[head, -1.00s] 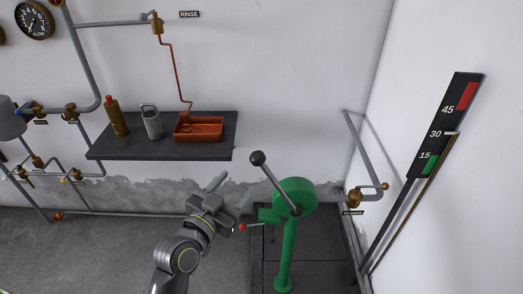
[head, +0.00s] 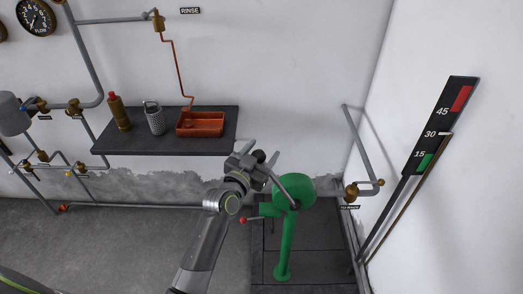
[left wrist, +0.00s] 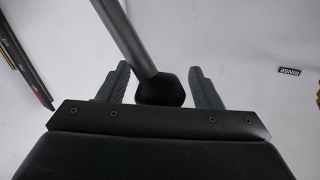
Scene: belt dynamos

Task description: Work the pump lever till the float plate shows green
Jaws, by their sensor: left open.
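The green pump (head: 287,240) stands on a dark floor plate, its grey lever (head: 281,186) slanting up and left from the round head. My left gripper (head: 260,153) is at the lever's upper end and hides the knob in the head view. In the left wrist view the black knob (left wrist: 160,88) sits between the two open fingers of the left gripper (left wrist: 158,70); I cannot tell whether either finger touches it. The float board (head: 441,125) on the right wall has red at the top and green low down; its pointer (head: 447,134) is near 30, on black.
A dark shelf (head: 160,145) on the back wall holds a brown bottle (head: 120,114), a grater (head: 154,118) and an orange tray (head: 222,125). A red-tipped handle (head: 244,220) sticks out left of the pump. Pipes with brass valves run at left and right.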

